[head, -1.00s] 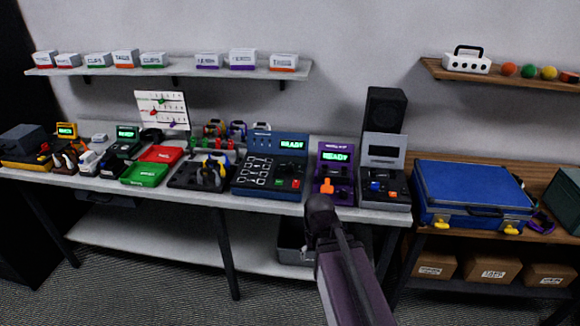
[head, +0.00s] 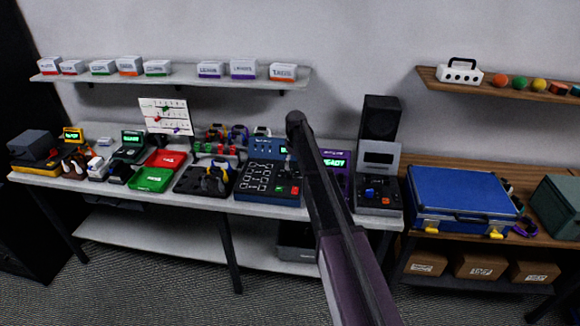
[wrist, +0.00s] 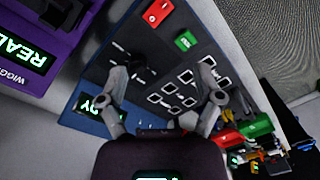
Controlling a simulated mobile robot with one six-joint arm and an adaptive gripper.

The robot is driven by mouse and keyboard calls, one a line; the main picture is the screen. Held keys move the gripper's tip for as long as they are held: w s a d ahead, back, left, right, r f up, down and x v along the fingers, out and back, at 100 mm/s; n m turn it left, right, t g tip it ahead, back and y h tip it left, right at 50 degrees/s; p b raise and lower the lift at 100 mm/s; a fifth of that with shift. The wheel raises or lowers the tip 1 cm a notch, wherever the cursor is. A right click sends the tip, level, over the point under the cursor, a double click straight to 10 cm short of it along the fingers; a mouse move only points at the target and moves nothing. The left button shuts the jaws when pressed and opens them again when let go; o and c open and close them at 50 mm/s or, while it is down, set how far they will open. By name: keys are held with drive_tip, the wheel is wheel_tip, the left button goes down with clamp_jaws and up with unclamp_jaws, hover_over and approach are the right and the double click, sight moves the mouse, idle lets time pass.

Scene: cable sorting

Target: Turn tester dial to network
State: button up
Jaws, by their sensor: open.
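The blue tester (head: 262,196) stands on the grey bench, with a lit green screen partly covered by my arm. In the wrist view its dark panel (wrist: 150,100) shows upside down, with several white-outlined squares, a red button (wrist: 158,12) and a green button (wrist: 187,40). A dark knob (wrist: 138,66), seemingly the dial, is beside the left fingertip. Touching or apart, I cannot tell, and its setting is not readable. My gripper (wrist: 164,75) is open above the panel, with nothing between its fingers. In the head view I cannot make out the gripper.
A purple device (head: 338,160) with a lit screen stands close right of the tester. Right of it are a grey device (head: 378,190) and a black speaker (head: 380,118). A dark tray (head: 190,182) with tools and a green bin (head: 150,180) are left.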

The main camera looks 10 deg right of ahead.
wheel_tip(320, 180, up, 3)
drive_tip(key=n+p, duration=0.1)
drive_tip(key=p, duration=0.1)
hover_over(290, 171)
drive_tip(key=shift+w+d+f, duration=0.15)
drive_tip(key=shift+w+d, duration=0.05)
drive_tip(key=shift+w, duration=0.15)
drive_tip(key=shift+f, duration=0.15)
drive_tip(key=f+b, duration=1.3)
drive_tip(key=b, duration=0.1)
drive_tip(key=shift+s+a+f, duration=0.25)
drive_tip(key=shift+a, duration=0.05)
idle(0.4)
